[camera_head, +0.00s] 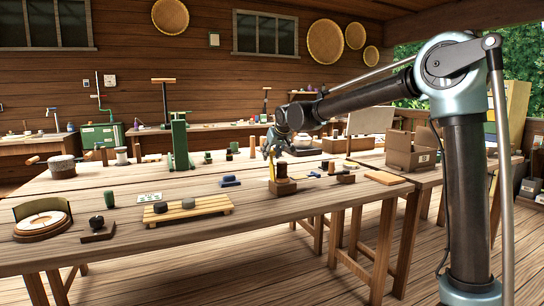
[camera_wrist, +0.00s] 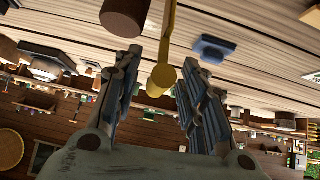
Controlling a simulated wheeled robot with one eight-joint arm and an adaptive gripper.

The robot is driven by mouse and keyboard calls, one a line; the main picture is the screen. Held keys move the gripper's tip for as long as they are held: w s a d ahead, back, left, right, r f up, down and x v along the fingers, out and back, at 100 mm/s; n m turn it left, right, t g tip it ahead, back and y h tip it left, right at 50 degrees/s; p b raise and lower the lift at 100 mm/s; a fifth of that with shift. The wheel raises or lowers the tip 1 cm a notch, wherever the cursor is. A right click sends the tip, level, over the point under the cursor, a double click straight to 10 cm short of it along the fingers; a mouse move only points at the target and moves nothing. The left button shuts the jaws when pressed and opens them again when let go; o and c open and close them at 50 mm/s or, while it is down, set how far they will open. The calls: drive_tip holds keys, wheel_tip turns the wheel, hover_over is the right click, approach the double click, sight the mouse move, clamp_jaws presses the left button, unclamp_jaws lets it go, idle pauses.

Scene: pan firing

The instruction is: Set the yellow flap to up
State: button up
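In the wrist view the yellow flap (camera_wrist: 163,67) is a narrow bar with a rounded end, showing in the gap between my fingers. My gripper (camera_head: 274,149) is just above the flap in the head view. In the wrist view my gripper (camera_wrist: 157,72) has its two fingers apart, one on either side of the flap's end. I cannot tell whether either finger touches it.
A blue piece (camera_head: 229,181) lies left of the block, and a small brown tray (camera_head: 345,178) lies right. A cardboard box (camera_head: 410,150) stands further right. A yellow slatted rack (camera_head: 187,211) and a round dish (camera_head: 42,222) occupy the left of the table.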

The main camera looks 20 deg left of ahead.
drive_tip(key=v, duration=1.1)
drive_tip(key=shift+d, duration=0.15)
drive_tip(key=shift+s+r, duration=0.1)
